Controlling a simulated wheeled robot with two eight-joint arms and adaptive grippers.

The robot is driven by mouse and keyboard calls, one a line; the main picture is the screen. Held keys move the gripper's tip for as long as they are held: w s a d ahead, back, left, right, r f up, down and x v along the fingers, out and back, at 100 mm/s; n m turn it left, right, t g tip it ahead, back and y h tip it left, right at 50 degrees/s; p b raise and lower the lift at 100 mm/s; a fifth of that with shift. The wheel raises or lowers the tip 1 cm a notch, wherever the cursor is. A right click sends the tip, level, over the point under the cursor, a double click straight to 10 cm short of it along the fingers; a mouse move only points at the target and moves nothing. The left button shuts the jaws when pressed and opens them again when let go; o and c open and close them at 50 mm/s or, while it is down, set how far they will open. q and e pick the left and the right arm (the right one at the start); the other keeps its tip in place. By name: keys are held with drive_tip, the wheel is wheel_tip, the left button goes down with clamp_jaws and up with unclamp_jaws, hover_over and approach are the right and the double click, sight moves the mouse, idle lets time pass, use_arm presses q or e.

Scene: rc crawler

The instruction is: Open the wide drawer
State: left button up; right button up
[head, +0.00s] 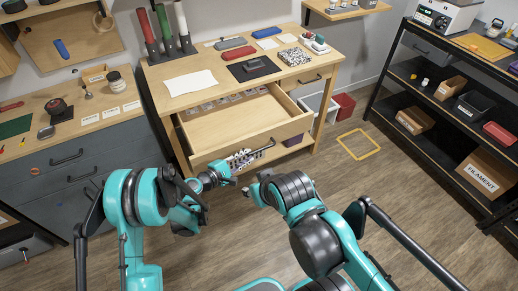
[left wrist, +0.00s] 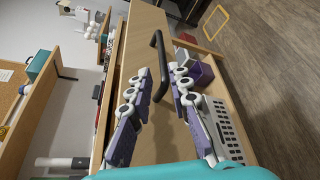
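The wide drawer (head: 290,131) is pulled well out from under the wooden workbench, and its pale inside floor is mostly bare. Its dark bar handle (head: 263,149) is on the front panel, and the handle also shows in the left wrist view (left wrist: 157,48). My left gripper (head: 246,157) is at the handle. In the left wrist view its purple-and-white fingers (left wrist: 162,76) stand apart, with the handle's near end between them. Contact with the handle is unclear. My right gripper (head: 250,191) is low in front of the drawer, mostly hidden, its fingers unclear.
The bench top (head: 205,105) holds a paper sheet, upright tubes and small items. A narrow drawer (head: 318,78) beside the wide one is shut. A grey cabinet (head: 60,175) stands left, a black shelf rack (head: 440,100) right. A yellow square (head: 358,144) marks open floor.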

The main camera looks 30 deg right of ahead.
sight(255, 152)
use_arm(q)
drive_tip(key=b+x, duration=0.2)
drive_tip(key=x, duration=0.5)
drive_tip(key=shift+s+f, duration=0.1)
drive_tip(key=shift+s, duration=0.05)
drive_tip(key=shift+w+d, duration=0.2)
drive_tip(key=shift+d, duration=0.2)
drive_tip(key=shift+c, duration=0.3)
clamp_jaws()
